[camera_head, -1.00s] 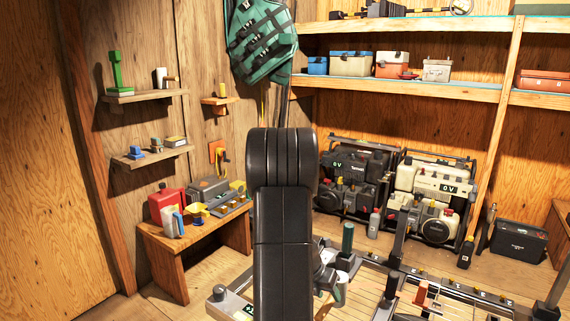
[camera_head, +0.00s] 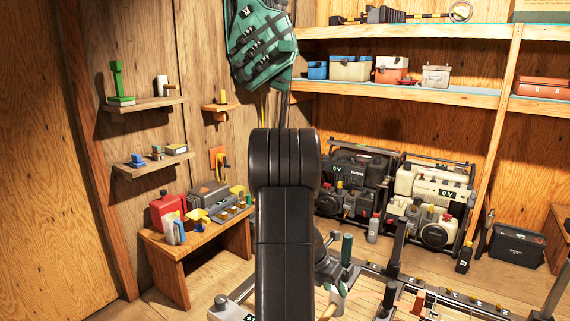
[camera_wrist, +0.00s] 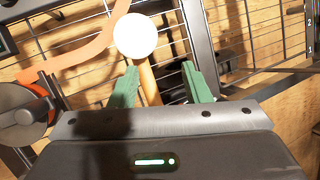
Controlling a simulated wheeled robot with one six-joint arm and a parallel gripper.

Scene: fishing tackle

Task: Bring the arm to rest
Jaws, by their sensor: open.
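My gripper (camera_wrist: 160,70) shows in the wrist view with its two green fingers spread apart. A white round knob (camera_wrist: 136,36) on a tan stick lies in line with the gap between them; I cannot tell how far beyond the fingers it is. Nothing is visibly clamped. In the head view my dark arm stands upright in the centre and hides much of what is behind it.
A dark-framed rack (camera_head: 460,298) spans the lower right, with a green cylinder (camera_head: 347,249) near its left part. A wooden bench (camera_head: 172,285) with tackle stands left. Two generators (camera_head: 352,185) (camera_head: 432,205) stand behind. In the wrist view, an orange curved piece (camera_wrist: 75,52) and wire grid are close by.

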